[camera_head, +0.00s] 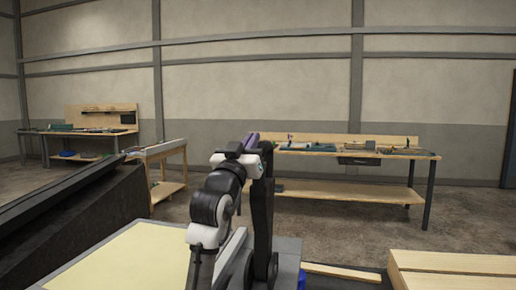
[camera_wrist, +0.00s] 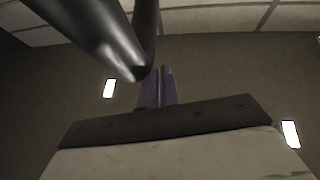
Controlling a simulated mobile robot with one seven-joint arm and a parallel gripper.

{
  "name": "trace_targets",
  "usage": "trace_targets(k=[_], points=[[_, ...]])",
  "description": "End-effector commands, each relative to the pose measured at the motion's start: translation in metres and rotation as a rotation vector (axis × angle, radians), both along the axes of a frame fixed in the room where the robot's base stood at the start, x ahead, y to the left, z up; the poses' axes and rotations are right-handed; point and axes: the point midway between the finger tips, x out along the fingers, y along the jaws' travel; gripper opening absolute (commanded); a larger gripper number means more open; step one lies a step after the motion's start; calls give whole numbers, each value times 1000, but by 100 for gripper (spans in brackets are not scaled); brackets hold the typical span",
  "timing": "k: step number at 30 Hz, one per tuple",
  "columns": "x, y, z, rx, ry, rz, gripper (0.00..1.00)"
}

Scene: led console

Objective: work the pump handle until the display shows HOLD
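My gripper (camera_head: 252,139) has purple fingers and is raised at the middle of the head view, in front of the far workbench. In the wrist view the two purple fingers (camera_wrist: 158,82) lie side by side with only a thin seam between them. The gripper looks shut, with nothing visible between the fingers. A dark, smooth tube crosses the top left of the wrist view; I cannot tell what it belongs to. I can make out no pump handle and no display in either view.
A wooden workbench (camera_head: 330,196) with tools stands behind my arm. Another bench (camera_head: 100,131) is at the far left. A dark sloped block (camera_head: 85,225) fills the near left, beside a pale yellow panel (camera_head: 130,262). Wooden boards (camera_head: 455,263) lie near right. Floor between is clear.

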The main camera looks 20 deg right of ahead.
Motion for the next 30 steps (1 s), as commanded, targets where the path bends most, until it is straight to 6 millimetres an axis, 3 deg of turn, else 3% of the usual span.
trace_targets(k=[1, 3, 10, 30], points=[[1, 4, -16, 14, 24, 5, 0], [-4, 9, -17, 15, 26, 4, 0], [-15, 17, -13, 13, 24, 3, 0], [-18, 17, -9, 9, 15, 0, 0]])
